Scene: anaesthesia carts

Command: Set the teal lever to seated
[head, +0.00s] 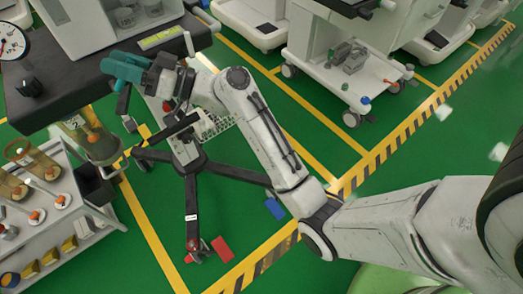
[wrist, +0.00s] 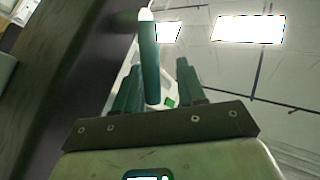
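The teal lever (wrist: 149,60) shows in the wrist view as an upright bar with a pale tip. It appears between the two teal fingers of my gripper (wrist: 158,88), closer to the left finger, with a clear gap to the right one. The fingers are apart; I cannot tell whether the lever touches the left finger. In the head view my gripper (head: 122,68) is at the edge of the dark cart top at the upper left. The lever cannot be told apart from the teal fingers there, and its seat is not clearly visible.
The dark cart top (head: 85,82) carries a pale cabinet and a gauge (head: 12,42). A clear canister (head: 92,137) hangs below its edge. A trolley (head: 85,215) with vaporiser-like items stands at lower left. A black-legged stand base (head: 238,173) is under my arm. Green floor is open centrally.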

